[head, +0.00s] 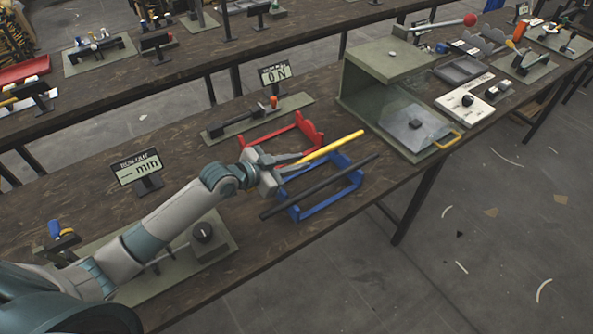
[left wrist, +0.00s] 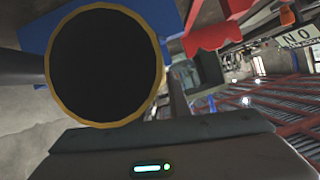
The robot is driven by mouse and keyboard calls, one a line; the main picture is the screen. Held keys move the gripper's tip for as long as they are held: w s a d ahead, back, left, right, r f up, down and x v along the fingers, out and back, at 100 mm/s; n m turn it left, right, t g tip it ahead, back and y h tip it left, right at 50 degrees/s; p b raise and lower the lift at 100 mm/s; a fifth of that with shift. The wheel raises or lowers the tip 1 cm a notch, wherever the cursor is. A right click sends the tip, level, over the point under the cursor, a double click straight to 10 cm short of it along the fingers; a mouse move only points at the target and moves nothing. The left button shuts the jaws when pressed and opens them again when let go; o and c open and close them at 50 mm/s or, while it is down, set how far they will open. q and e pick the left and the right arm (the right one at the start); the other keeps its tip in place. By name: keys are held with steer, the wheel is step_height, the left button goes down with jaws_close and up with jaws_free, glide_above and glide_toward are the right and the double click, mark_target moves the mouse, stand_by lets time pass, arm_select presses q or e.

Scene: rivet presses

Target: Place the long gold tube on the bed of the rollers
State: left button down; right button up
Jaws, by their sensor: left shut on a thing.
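The long gold tube (head: 335,145) is held by my left gripper (head: 300,165) near its lower left end and slants up to the right, over the gap between the racks. In the left wrist view its round open end (left wrist: 105,65) with a gold rim faces the camera. The fingers are shut on it; their exact contact is partly hidden. I cannot tell for sure which fixture is the rollers; a green base plate with a dark knob block (head: 203,240) lies beside my left arm, partly hidden by it. My right gripper is not in view.
A blue rack (head: 330,203) carries a long dark bar (head: 318,187). A red rack (head: 312,128) stands behind the gold tube. A green slim fixture (head: 245,118) is at the back, a "min" sign (head: 137,168) to the left, and a green guarded press (head: 400,65) to the right.

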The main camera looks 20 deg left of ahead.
arm_select(q)
steer(key=shift+f+b, duration=0.85)
steer(key=shift+f, duration=0.5)
steer(key=shift+f, duration=0.2)
steer(key=c, duration=1.7)
jaws_free()
steer(key=shift+o, duration=0.2)
